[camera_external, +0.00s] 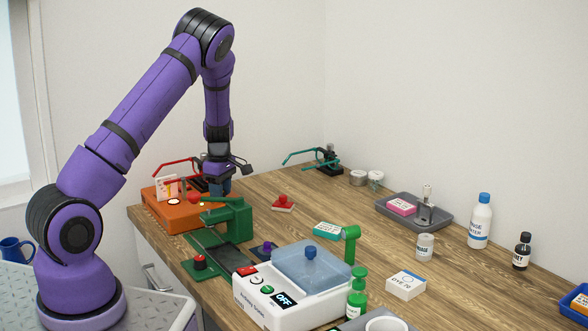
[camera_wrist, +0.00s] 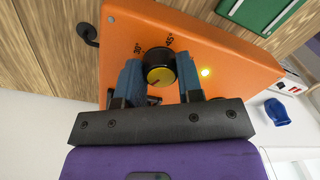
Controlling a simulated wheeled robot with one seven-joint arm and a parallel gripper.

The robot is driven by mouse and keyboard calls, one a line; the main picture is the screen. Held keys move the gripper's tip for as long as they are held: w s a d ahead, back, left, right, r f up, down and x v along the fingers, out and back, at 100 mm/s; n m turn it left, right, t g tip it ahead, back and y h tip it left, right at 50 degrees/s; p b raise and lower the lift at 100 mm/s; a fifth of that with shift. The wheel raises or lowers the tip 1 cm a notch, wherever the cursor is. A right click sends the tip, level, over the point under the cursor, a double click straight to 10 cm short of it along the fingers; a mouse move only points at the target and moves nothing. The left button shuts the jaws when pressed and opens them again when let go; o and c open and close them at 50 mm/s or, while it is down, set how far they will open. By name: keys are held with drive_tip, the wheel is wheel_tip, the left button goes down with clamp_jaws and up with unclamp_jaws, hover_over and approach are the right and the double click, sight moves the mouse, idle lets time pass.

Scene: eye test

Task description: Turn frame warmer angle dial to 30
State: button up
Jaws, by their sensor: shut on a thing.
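The frame warmer is an orange box (camera_external: 163,217) at the left end of the bench; its orange panel (camera_wrist: 220,60) fills much of the wrist view. On it is a round black dial with a yellow face (camera_wrist: 159,76). Marks reading 30° (camera_wrist: 138,48) and 45° (camera_wrist: 170,41) are printed beside the dial. The dial's pointer is too small to read for certain. My gripper (camera_wrist: 160,84) has its blue fingers on both sides of the dial and is shut on it. In the external view my gripper (camera_external: 218,186) is at the warmer's right side, and the dial is hidden there.
A lit yellow lamp (camera_wrist: 205,72) is on the panel. A green device (camera_external: 232,220) stands close in front of the warmer. Red glasses (camera_external: 182,166) are just behind my gripper. A white ultrasonic-type cleaner (camera_external: 275,312) reads OFF. The wooden bench (camera_external: 330,205) has clear room in the middle.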

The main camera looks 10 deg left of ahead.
drive_tip(key=m, duration=1)
drive_tip(key=shift+m, duration=2.3)
drive_tip(key=o, duration=0.9)
drive_tip(key=shift+s, duration=0.1)
drive_tip(key=shift+r, duration=0.1)
wheel_tip(320, 180, up, 11)
drive_tip(key=shift+d+f, duration=0.1)
drive_tip(key=shift+f, duration=0.1)
